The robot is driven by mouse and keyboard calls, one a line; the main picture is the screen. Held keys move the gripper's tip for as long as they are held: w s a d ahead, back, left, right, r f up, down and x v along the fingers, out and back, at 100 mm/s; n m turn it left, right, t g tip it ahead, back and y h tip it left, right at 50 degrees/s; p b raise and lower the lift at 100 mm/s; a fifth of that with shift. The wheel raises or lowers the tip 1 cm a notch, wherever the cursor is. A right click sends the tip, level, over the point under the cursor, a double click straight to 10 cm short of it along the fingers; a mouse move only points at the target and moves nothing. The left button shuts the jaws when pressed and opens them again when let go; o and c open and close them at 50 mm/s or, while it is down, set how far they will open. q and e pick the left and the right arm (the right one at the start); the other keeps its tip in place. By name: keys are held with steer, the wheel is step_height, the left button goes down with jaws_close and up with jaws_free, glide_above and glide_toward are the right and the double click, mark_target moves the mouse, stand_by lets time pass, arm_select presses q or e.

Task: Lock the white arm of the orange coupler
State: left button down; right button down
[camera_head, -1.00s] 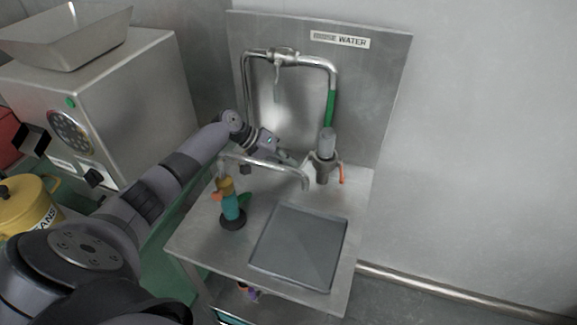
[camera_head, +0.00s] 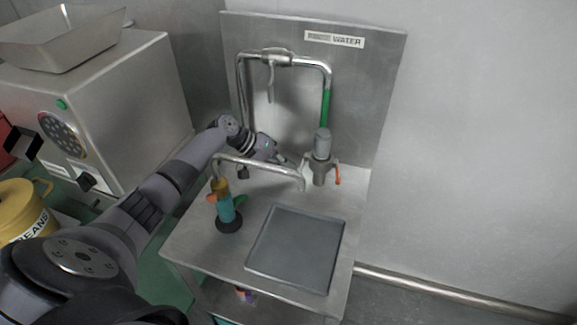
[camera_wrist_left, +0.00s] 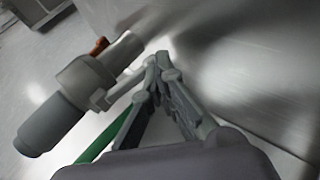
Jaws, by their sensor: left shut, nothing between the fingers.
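The coupler (camera_head: 322,172) is a grey upright fitting under the green-banded pipe at the back right of the steel sink table. Its orange arm (camera_head: 338,176) hangs on its right side. Its pale arm (camera_head: 305,167) is on the left, close to my gripper. In the left wrist view the grey coupler body (camera_wrist_left: 85,80) lies at the left, with the orange arm (camera_wrist_left: 99,46) behind and the pale arm (camera_wrist_left: 118,91) pointing towards my fingers. My left gripper (camera_wrist_left: 160,62) is shut and empty beside the pale arm; whether they touch I cannot tell.
A curved steel pipe (camera_head: 255,161) arches in front of my left gripper. A teal fitting with orange and green arms (camera_head: 228,208) stands at the left of the table. A grey square tray (camera_head: 296,248) fills the front. The steel backsplash (camera_head: 375,90) rises behind.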

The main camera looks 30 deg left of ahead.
arm_select(q)
steer(key=shift+r+p, duration=0.65)
steer(key=shift+r, duration=0.2)
steer(key=shift+s+a+r+m+y+b, duration=0.65)
steer(key=shift+s+a+r+y, duration=1.55)
steer(key=shift+a+r, duration=1.5)
steer(key=shift+g+h, duration=0.3)
steer(key=p+x, duration=0.1)
steer(key=x, duration=0.8)
steer(key=shift+d+f, duration=0.1)
steer(key=shift+d, duration=0.15)
steer(key=shift+w+d+f+p, duration=0.15)
steer(key=shift+d+p, duration=0.2)
steer(key=shift+d, duration=0.25)
steer(key=shift+w+d+f+p, duration=0.1)
steer(key=shift+d+p, duration=0.2)
steer(key=shift+d, duration=0.25)
steer(key=shift+w+d+f, duration=0.1)
steer(key=shift+d+f, duration=0.05)
steer(key=shift+d, duration=0.5)
steer(key=shift+f, duration=0.1)
